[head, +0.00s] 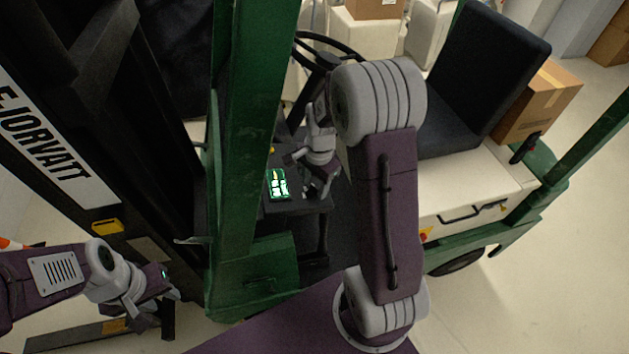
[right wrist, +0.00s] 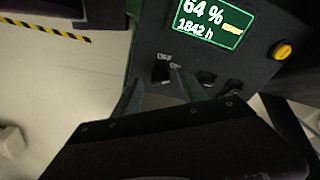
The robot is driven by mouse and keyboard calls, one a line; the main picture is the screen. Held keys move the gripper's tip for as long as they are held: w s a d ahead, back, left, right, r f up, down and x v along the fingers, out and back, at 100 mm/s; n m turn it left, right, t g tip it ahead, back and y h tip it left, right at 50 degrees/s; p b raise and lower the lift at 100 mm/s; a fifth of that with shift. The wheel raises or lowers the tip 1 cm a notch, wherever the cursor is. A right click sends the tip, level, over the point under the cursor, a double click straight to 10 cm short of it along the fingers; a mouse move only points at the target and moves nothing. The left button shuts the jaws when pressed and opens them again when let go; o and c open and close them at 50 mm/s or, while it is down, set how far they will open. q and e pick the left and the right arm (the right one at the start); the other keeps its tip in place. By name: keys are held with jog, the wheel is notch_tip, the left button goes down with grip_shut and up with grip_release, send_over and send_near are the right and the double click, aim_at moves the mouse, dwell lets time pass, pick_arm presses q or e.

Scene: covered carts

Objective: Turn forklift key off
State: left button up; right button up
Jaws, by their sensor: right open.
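The forklift's dark dash panel (right wrist: 150,35) fills the upper part of the right wrist view. A small black piece that looks like the key (right wrist: 160,72) sits on it under small labels that seem to read OFF and ON. The open fingers of my right gripper (right wrist: 154,82) reach toward the panel on either side of this piece; I cannot tell whether they touch it. In the head view my right gripper (head: 315,186) is beside the lit display (head: 279,184), and the key is not discernible there. My left gripper (head: 154,318) hangs at the lower left, empty, its fingers apart.
The display (right wrist: 210,20) reads 64 % and 1842 h. A yellow button (right wrist: 282,50) and a dark switch (right wrist: 206,78) are on the panel. A green post (head: 240,130) stands left of the dash. The steering wheel (head: 325,50) and black seat (head: 480,80) are behind.

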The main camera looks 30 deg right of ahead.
jog(key=shift+a, duration=0.1)
jog(key=shift+f, duration=0.1)
jog(key=shift+c, duration=0.3)
jog(key=shift+w+d, duration=0.1)
jog(key=shift+d, duration=0.15)
grip_shut()
